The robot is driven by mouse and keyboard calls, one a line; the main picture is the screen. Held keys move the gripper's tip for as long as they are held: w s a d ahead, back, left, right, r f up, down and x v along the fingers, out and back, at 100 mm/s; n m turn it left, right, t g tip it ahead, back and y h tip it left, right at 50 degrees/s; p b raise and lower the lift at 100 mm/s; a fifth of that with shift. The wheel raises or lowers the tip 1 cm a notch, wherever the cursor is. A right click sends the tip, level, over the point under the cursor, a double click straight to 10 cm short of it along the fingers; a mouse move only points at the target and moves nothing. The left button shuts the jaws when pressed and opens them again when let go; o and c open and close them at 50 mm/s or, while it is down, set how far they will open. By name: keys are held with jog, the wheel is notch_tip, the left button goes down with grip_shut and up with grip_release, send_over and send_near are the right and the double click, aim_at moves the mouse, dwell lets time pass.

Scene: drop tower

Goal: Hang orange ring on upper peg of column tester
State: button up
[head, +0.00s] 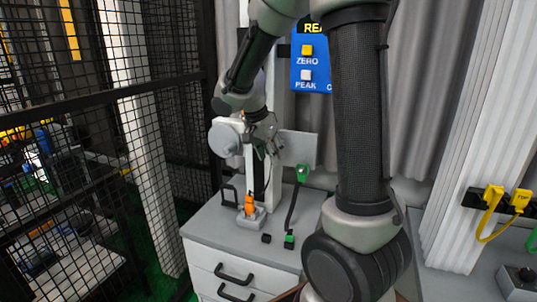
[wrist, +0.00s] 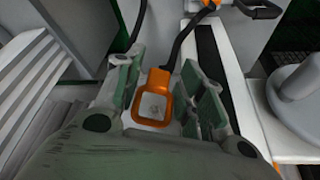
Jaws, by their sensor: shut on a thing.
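My gripper (wrist: 165,88) is shut on the orange ring (wrist: 166,108), a rounded square loop between its green-padded fingers. A black cord runs up from the ring toward an orange piece (wrist: 207,4) at the top edge. In the head view my gripper (head: 270,148) is high beside the column tester (head: 276,180), and the ring is too small or hidden to make out there. The column shows in the wrist view with a dark strip (wrist: 207,55), just right of the fingers.
An orange piece (head: 249,206) stands in a small grey block on the grey cabinet top (head: 215,222). A mesh fence (head: 150,120) stands left.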

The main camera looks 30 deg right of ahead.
jog(key=shift+w+d, duration=0.6)
jog(key=shift+d, duration=0.15)
jog(key=shift+w+d+f, duration=0.4)
jog(key=shift+w+d, duration=0.05)
jog(key=shift+d, duration=0.1)
dwell(0.4)
jog(key=o, duration=0.7)
